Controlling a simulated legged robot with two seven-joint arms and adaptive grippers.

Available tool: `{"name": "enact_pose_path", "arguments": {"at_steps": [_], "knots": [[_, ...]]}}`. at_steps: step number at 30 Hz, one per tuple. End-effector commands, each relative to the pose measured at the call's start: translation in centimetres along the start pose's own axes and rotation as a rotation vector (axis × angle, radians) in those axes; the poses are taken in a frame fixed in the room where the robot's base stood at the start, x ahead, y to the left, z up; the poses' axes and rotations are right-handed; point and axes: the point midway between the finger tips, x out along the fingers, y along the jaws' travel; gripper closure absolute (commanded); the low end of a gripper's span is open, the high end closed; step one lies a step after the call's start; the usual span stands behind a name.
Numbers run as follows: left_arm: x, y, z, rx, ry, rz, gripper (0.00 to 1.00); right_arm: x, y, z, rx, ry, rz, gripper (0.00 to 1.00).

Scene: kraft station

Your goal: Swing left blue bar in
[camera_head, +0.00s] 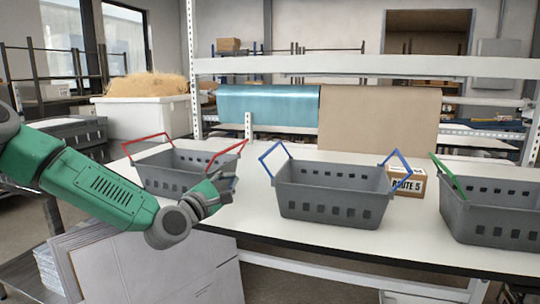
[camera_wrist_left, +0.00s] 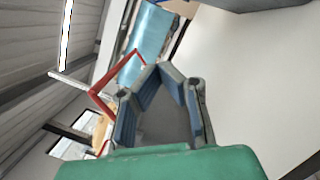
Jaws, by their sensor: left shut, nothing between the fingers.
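The middle grey crate (camera_head: 330,206) stands on the white table. Its left blue bar (camera_head: 270,150) stands up from the left end and leans outward, to the left. Its right blue bar (camera_head: 396,160) stands raised at the other end and leans a little inward. My left gripper (camera_head: 214,198) is shut and empty. It is left of the left blue bar, apart from it, in front of the crate with red bars. Its fingers also show in the left wrist view (camera_wrist_left: 163,72). I cannot make out the left blue bar there. My right gripper is not in view.
A grey crate with red bars (camera_head: 165,175) stands behind my left gripper; a red bar (camera_wrist_left: 104,103) shows in the wrist view. A crate with green bars (camera_head: 490,215) stands right. A ROUTE 5 box (camera_head: 408,182) is behind the middle crate. Blue and brown rolls hang behind.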

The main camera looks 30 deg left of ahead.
Motion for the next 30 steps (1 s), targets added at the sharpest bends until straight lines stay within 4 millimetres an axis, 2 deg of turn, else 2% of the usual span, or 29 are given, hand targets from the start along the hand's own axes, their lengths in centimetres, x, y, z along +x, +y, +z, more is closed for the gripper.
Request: {"name": "enact_pose_path", "arguments": {"at_steps": [8,14,20,30], "knots": [[-0.4,0.1,0.7,0.005,-0.004,0.002,1.0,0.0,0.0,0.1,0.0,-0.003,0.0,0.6],[0.4,-0.2,0.3,0.008,-0.001,-0.004,1.0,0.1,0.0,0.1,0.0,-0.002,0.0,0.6],[3.2,-0.1,0.0,0.009,-0.001,-0.001,1.0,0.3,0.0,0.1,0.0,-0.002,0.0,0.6],[10.2,-0.1,0.7,0.009,-0.004,-0.002,1.0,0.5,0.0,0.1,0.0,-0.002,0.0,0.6]]}}
